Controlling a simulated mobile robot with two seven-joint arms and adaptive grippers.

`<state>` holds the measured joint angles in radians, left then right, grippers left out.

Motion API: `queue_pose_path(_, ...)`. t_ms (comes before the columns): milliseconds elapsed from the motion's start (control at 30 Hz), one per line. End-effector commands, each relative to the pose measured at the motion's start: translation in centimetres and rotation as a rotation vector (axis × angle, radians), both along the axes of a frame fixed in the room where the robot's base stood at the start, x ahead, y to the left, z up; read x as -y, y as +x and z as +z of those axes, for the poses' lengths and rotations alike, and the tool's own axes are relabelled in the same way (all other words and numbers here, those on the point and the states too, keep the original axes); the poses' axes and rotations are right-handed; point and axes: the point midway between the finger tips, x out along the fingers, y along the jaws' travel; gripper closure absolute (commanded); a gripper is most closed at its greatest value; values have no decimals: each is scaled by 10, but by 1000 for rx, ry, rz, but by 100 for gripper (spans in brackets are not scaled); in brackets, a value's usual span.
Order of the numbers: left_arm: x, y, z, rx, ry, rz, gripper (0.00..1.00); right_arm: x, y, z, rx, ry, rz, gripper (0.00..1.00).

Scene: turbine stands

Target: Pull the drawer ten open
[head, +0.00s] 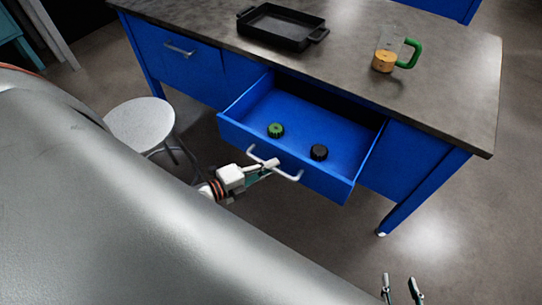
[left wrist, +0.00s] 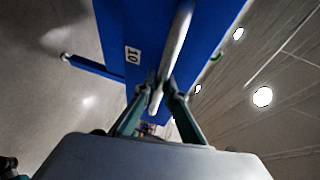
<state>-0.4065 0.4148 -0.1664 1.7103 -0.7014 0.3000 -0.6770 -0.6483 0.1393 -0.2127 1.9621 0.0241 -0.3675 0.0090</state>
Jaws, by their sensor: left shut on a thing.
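The blue drawer (head: 290,166) is pulled well out of the desk in the head view. It holds a green knob-like piece (head: 276,130) and a black one (head: 319,152). A label "10" (left wrist: 133,55) shows on its front in the left wrist view. The handle also runs between the fingers in the left wrist view (left wrist: 177,45). My right gripper (head: 401,290) shows only its two fingertips at the bottom edge, apart and empty.
The grey desktop (head: 350,65) carries a black tray (head: 280,27) and a jug with a green handle (head: 409,55) beside a yellow piece (head: 384,61). A closed drawer (head: 180,60) is at the left. A round white stool (head: 140,122) stands left of the open drawer. Floor at the right is clear.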

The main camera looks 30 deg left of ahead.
Motion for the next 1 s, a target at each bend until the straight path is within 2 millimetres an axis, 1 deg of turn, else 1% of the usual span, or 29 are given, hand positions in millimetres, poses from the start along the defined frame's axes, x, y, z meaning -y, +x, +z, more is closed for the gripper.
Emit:
queue_pose_path(67, -1, 0, 0, 0, 1, 2, 100, 0, 0, 0, 0, 0, 0, 60)
queue_pose_path(100, -1, 0, 0, 0, 1, 2, 82, 0, 0, 0, 0, 0, 0, 60)
queue_pose_path(133, -1, 0, 0, 0, 1, 2, 75, 0, 0, 0, 0, 0, 0, 60)
queue_pose_path(167, -1, 0, 0, 0, 1, 2, 72, 0, 0, 0, 0, 0, 0, 60)
queue_pose_path(467, 0, 0, 0, 0, 0, 1, 72, 1, 0, 0, 0, -3, -1, 60)
queue_pose_path(567, -2, -4, 0, -1, 1, 1, 72, 2, 0, -1, -1, -4, 0, 60)
queue_pose_path(667, -6, -14, 2, -3, 1, 1, 72, 1, 0, 0, -1, -3, 0, 60)
queue_pose_path(733, -11, -24, 4, -3, 1, 1, 72, 1, 0, 0, 0, -2, 0, 60)
queue_pose_path(1000, -34, -73, 13, -4, 1, 2, 72, 0, 0, 0, -1, -1, 0, 60)
